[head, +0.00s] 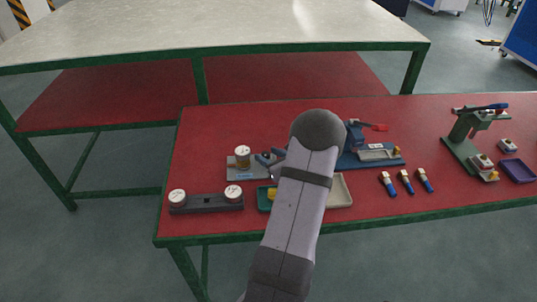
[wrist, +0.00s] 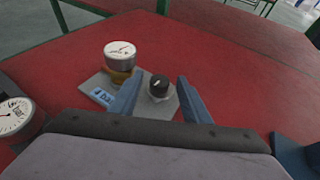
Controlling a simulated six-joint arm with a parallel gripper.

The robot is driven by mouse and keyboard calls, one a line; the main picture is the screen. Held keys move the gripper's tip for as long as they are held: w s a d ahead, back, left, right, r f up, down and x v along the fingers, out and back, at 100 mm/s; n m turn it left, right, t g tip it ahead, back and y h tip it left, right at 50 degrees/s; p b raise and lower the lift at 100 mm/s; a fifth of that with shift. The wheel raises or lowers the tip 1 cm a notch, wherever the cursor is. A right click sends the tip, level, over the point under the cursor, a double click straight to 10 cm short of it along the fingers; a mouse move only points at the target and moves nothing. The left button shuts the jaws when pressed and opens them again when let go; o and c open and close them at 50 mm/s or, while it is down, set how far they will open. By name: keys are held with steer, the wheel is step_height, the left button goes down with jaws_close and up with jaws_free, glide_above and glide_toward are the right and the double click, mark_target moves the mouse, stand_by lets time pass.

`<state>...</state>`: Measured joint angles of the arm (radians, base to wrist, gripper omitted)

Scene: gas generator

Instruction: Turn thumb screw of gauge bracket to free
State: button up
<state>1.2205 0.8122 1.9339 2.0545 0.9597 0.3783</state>
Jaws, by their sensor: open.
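The gauge bracket is a grey plate (wrist: 92,84) on the red table, with a blue label at its near left corner. A white-faced gauge with a brass body (wrist: 120,56) stands on it. The thumb screw, a black knob with a white mark (wrist: 159,84), is on the plate to the gauge's right. In the head view the gauge (head: 243,157) and plate (head: 234,171) show left of my arm; the knob cannot be made out there. My gripper (wrist: 160,80) is open, its two blue-grey fingers on either side of the knob. Whether they touch it cannot be told.
A dark stand (head: 207,206) with two white gauges is at the front left. A teal tray (head: 263,203) and a beige tray (head: 342,188) are partly behind my arm. A blue clamp fixture (head: 348,160), several small tubes and a green press (head: 458,145) are to the right.

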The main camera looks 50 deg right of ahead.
steer(key=c, duration=1)
steer(key=shift+d+n+t+y, duration=0.2)
steer(key=shift+n+t+y, duration=0.1)
steer(key=shift+n+y, duration=0.45)
steer(key=shift+c, duration=0.2)
steer(key=o, duration=1)
steer(key=shift+o, duration=0.2)
